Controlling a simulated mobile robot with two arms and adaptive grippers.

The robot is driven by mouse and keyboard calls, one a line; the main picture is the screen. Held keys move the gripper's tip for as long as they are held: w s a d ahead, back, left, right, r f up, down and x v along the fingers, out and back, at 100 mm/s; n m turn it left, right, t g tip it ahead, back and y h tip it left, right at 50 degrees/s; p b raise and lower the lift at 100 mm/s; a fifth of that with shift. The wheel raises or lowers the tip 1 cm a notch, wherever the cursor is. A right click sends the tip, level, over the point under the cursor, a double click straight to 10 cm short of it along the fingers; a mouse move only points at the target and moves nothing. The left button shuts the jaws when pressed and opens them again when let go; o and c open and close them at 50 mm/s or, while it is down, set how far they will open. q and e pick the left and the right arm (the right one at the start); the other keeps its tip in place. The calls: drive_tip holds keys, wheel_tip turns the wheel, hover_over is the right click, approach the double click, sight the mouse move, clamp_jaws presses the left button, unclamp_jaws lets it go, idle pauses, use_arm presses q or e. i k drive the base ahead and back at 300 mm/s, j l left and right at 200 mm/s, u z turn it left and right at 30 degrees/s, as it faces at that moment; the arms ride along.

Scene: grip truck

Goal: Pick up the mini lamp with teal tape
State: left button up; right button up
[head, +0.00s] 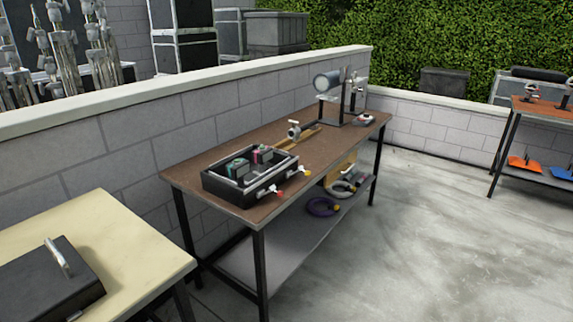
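An open black case (231,195) sits on the near left part of the brown table (195,168). Inside it is a small dark item with a teal part (237,165), probably the mini lamp with teal tape. Beside it to the right is a similar item with a pink part (262,154). Both are small in the picture, and the case wall hides their lower parts. Neither of my grippers is in view.
A pale table (140,245) with a closed black case (40,285) stands at the near left. A block wall (110,150) runs behind the brown table. A lower shelf (265,255) holds coiled cables. Open concrete floor (430,240) lies to the right.

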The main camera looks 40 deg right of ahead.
sight(236, 172)
drive_tip(key=z, duration=1)
